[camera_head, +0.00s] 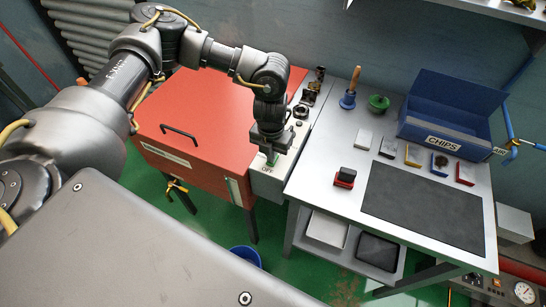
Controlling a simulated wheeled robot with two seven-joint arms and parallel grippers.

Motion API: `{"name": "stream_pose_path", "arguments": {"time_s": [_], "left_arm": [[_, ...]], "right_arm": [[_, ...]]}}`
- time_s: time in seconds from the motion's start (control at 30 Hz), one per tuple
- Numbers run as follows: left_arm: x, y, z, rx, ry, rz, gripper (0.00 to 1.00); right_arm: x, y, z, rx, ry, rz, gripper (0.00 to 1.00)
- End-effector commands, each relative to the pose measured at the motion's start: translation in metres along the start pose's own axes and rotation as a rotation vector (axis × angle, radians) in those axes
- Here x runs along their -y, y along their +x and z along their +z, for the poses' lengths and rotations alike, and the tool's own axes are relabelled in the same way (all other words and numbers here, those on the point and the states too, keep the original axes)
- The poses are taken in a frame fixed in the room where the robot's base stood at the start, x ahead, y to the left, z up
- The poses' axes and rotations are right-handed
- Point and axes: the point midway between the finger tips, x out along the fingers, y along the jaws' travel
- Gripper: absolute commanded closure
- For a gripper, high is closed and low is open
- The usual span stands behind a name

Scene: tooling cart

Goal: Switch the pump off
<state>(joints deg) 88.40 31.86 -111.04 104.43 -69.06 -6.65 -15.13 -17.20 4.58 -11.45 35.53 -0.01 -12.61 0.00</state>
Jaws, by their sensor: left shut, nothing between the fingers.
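A pale control panel (288,165) runs along the right side of the red cabinet. The word OFF (267,168) is printed near its front end. My left gripper (270,153) points down over this front end, shut and empty. A small green part (272,159) shows right at its fingertips; I cannot tell whether they touch it. The gripper hides part of the panel there, so the switch and its position cannot be made out. A black round fitting (301,112) stands farther back on the panel. My right gripper is not in view.
The red cabinet (210,110) has a black handle. To the right, a grey table holds a black mat (424,205), a blue CHIPS bin (450,105), a red-based stamp (345,177) and several small blocks. A machine with a gauge (525,292) stands at lower right. A blue bucket (246,255) is on the floor.

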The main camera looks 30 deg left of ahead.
Motion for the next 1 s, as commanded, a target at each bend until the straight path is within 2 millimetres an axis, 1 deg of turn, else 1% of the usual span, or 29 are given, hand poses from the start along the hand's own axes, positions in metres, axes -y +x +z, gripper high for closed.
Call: {"name": "stream_pose_path", "arguments": {"time_s": [0.17, 0.8, 0.9, 1.0], "left_arm": [[0.000, -0.007, 0.000, 0.000, 0.000, 0.000, 1.00], [0.000, -0.061, 0.000, 0.000, 0.000, -0.001, 1.00], [0.000, -0.069, 0.000, 0.000, 0.000, 0.000, 1.00], [0.000, -0.071, 0.000, -0.001, 0.000, 0.000, 1.00]], "right_arm": [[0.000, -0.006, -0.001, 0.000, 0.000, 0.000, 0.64], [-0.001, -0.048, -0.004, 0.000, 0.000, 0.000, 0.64], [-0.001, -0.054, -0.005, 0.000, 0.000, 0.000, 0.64], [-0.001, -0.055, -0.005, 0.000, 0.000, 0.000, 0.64]]}}
